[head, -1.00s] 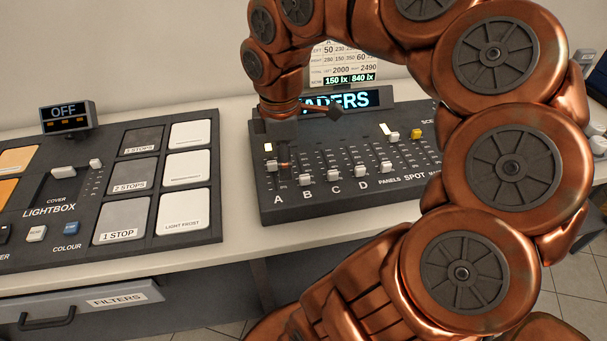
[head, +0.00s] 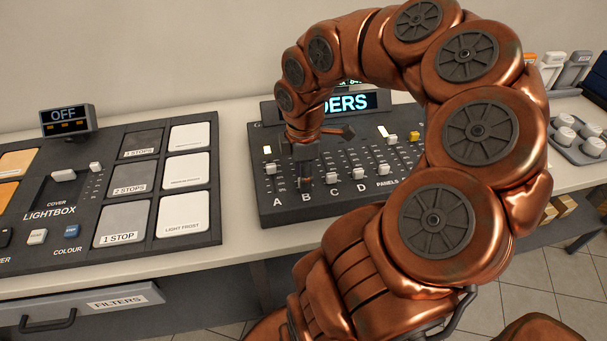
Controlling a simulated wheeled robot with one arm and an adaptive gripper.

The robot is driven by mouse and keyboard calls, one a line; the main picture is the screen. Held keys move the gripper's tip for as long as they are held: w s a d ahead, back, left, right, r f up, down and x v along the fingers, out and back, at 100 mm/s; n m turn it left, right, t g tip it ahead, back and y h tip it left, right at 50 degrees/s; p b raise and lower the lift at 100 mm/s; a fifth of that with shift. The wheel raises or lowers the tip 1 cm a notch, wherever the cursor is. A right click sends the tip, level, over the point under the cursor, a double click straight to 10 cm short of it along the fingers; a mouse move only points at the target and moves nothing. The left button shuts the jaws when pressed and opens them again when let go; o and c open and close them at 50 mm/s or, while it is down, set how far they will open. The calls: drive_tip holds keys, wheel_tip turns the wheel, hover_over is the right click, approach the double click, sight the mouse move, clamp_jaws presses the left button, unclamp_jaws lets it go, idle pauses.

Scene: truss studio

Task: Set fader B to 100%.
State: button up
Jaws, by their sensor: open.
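The fader desk (head: 290,212) is a dark sloped console on the bench, with fader slots labelled A, B, C and D. My gripper (head: 306,183) is open, pointing down at the B column. It covers most of fader B's slot and knob, so I cannot tell whether it touches the knob. Fader A's white knob (head: 270,171) is visible left of the gripper. The white knobs of fader C (head: 331,177) and fader D (head: 358,174) sit low in their slots, to the right. The desk's lit display (head: 352,103) is partly hidden by my arm.
The lightbox panel (head: 130,232) with filter squares lies left of the fader desk. A sign reading OFF (head: 66,117) stands behind it. A tray of white knobs (head: 565,150) sits at the far right. Bare bench shows between panel and desk.

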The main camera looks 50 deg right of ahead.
drive_tip(key=shift+f, duration=0.3)
clamp_jaws()
idle(0.3)
idle(0.3)
